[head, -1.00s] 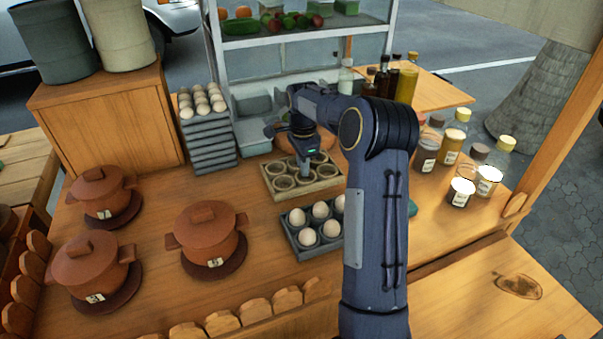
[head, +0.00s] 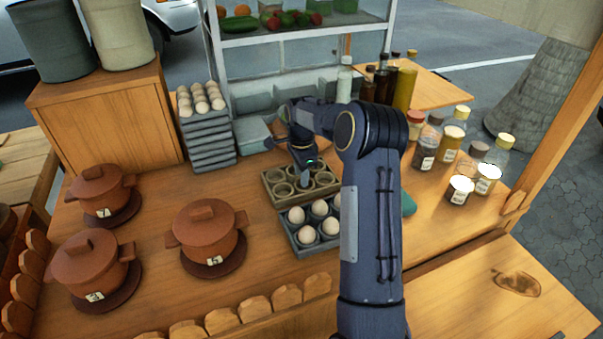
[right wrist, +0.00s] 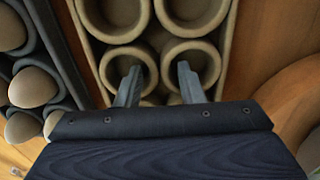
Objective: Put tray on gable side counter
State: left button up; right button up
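A beige tray (head: 271,194) with several round cups sits on the wooden counter, just behind a grey tray (head: 299,247) of white eggs. My right gripper (head: 304,181) points down at the beige tray, its tips low among the cups. In the right wrist view its two fingers (right wrist: 157,80) are apart, over two neighbouring cups of the beige tray (right wrist: 157,50), with the cup walls between them. The fingers look open; I cannot tell whether they touch the walls. My left gripper is not in view. Which surface is the gable side counter is not marked.
Lidded clay pots (head: 207,232) stand at left. Stacked egg trays (head: 208,143) stand behind. Jars (head: 452,135) and bottles (head: 405,86) stand right of my arm. A lower wooden surface (head: 500,300) at front right is mostly bare.

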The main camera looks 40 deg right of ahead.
jog(key=shift+r, duration=0.2)
notch_tip(320, 180, up, 11)
jog(key=s+a+r+n+t+y, duration=0.1)
jog(key=s+a+r+n+t, duration=0.1)
jog(key=s+a+r+n, duration=0.35)
jog(key=s+a+f+n+t+y, duration=0.1)
jog(key=s+a+f+n, duration=0.1)
jog(key=s+a+n, duration=0.5)
jog(key=s+a+f+n+t+y, duration=0.1)
jog(key=s+a+f+n+t, duration=0.1)
jog(key=s+a+n, duration=0.5)
jog(key=s+a+f, duration=0.1)
jog(key=s+a, duration=0.5)
jog(key=s, duration=0.4)
jog(key=shift+a+t+y+p, duration=0.25)
jog(key=shift+t+y+p, duration=0.05)
jog(key=shift+y+p, duration=0.1)
